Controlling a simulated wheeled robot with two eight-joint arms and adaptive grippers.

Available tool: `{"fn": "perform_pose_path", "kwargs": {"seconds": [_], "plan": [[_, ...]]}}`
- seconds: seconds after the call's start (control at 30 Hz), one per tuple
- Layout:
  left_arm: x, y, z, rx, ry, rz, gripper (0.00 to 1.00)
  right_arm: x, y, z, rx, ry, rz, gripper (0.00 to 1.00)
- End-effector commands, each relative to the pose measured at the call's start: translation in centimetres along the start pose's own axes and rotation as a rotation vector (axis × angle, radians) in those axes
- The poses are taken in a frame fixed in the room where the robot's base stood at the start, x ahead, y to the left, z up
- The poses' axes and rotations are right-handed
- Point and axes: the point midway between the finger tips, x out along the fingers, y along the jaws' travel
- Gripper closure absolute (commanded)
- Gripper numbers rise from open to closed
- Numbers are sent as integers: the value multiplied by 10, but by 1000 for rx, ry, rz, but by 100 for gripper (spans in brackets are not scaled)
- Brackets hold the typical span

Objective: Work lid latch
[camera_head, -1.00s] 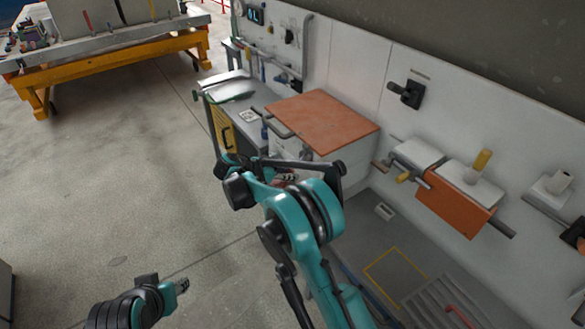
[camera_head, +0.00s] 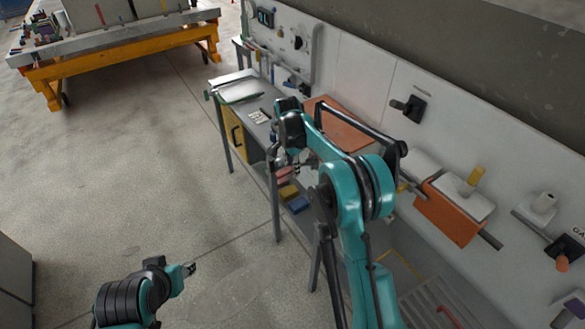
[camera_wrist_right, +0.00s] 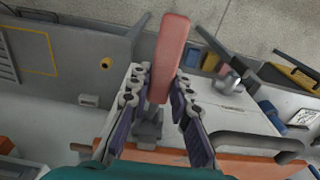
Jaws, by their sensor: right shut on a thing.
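The box's orange lid (camera_head: 345,130) shows behind my right arm and looks flat; much of the box is hidden. In the head view the right gripper (camera_head: 288,168) is small and partly hidden by my arm. My left gripper (camera_head: 188,269) hangs over open floor, away from the box; its jaws are too small to judge.
A grey bench (camera_head: 250,95) stands left of the box. Yellow and blue bins (camera_head: 298,204) sit below. An orange wall unit with a yellow handle (camera_head: 450,210) is to the right. An orange-framed table (camera_head: 120,58) stands far left. The floor at left is clear.

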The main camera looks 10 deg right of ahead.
Motion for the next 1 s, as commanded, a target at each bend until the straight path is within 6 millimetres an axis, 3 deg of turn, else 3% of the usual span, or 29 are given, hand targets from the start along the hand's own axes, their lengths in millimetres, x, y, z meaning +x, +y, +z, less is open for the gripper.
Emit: {"fn": "perform_pose_path", "kwargs": {"seconds": [0.4,0.9,0.93,1.0], "plan": [[-8,0,-6,0,0,0,60,-10,0,-4,0,-164,1,100],[-9,0,-6,0,0,0,60,-11,0,-5,0,-180,2,100],[-9,0,-6,0,0,0,60,-11,0,-5,0,-180,2,76],[-9,0,-6,0,0,0,60,-11,0,-5,0,-179,2,59]]}}
